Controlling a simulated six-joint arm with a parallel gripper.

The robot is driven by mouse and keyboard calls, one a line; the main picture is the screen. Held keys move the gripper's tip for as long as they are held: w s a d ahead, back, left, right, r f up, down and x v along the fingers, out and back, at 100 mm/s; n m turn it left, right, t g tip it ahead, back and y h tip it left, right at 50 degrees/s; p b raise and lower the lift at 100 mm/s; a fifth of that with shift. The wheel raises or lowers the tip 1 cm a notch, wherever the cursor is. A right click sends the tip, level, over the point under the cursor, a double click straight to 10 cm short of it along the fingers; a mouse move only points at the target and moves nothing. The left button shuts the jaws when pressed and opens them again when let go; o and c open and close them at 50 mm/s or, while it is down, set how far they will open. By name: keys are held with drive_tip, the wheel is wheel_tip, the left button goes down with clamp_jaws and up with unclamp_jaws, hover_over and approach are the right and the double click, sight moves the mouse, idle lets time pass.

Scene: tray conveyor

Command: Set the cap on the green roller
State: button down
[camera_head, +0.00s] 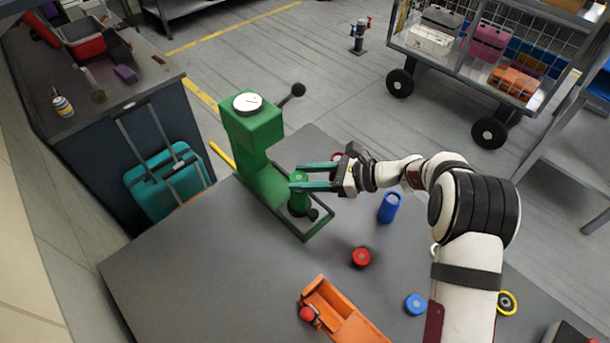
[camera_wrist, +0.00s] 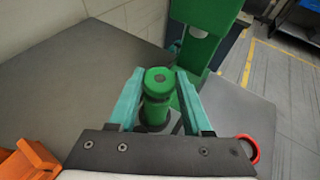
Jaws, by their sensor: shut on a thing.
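My gripper (camera_head: 300,178), with teal fingers, is shut on a green cap (camera_wrist: 160,77) with a dark centre. It also shows between the fingers (camera_wrist: 158,90) in the wrist view. The green roller (camera_head: 298,204) stands upright on the base of the green press, directly under the cap. The roller's side shows below the cap in the wrist view (camera_wrist: 155,112). The cap looks in line with the roller, level and at its top; I cannot tell whether it is fully seated. The fingers partly hide both.
The green press (camera_head: 254,140) with a black-knobbed lever rises behind the roller. An orange tray (camera_head: 345,318) is in front. The table's left front is clear.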

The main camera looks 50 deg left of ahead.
drive_tip(key=shift+f, duration=0.6)
drive_tip(key=shift+c, duration=1.3)
unclamp_jaws()
drive_tip(key=v, duration=1.6)
drive_tip(key=shift+a+f, duration=0.1)
